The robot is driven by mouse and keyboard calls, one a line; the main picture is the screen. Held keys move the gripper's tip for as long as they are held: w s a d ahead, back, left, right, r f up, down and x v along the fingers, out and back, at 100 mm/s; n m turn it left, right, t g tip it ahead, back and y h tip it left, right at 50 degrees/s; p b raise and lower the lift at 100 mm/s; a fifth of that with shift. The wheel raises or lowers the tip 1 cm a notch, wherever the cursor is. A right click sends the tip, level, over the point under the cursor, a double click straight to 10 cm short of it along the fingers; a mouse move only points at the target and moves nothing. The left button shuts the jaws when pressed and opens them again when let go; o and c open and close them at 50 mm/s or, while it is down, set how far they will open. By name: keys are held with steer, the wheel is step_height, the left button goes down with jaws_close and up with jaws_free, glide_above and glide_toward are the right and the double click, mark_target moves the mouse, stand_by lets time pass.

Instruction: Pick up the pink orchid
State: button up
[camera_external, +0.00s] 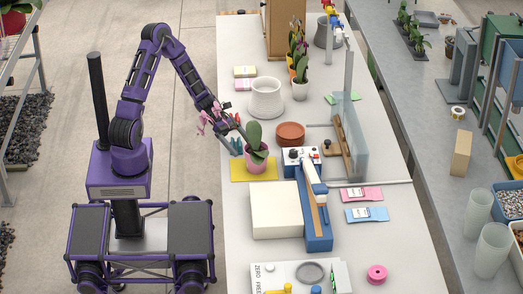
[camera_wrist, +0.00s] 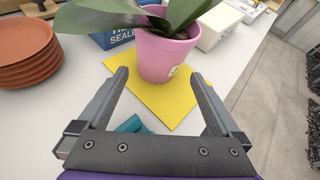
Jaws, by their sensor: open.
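The pink orchid stands upright in a pink pot (camera_external: 257,161) on a yellow mat (camera_external: 238,173) on the white bench, with broad green leaves. Pink blossoms (camera_external: 202,124) show beside my wrist in the external view. In the wrist view the pink pot (camera_wrist: 160,56) stands just beyond and between my open fingertips, on the yellow mat (camera_wrist: 180,112). Its leaves cross the top of that view, and the blossoms are out of that view. My gripper (camera_wrist: 160,76) is open and empty, and the pot appears apart from both fingers. In the external view my gripper (camera_external: 237,128) is close beside the plant.
Stacked terracotta saucers (camera_wrist: 28,52) stand close by, also in the external view (camera_external: 290,132). A blue sealer (camera_external: 318,232) and a cream box (camera_external: 275,209) are near the pot. A teal object (camera_wrist: 131,124) lies partly behind my gripper. A white ribbed pot (camera_external: 266,99) stands farther back.

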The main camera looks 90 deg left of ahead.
mark_target(257, 163)
steer(key=b+x, duration=0.1)
steer(key=x, duration=0.8)
steer(key=shift+w+d+f, duration=0.1)
steer(key=c, duration=1.5)
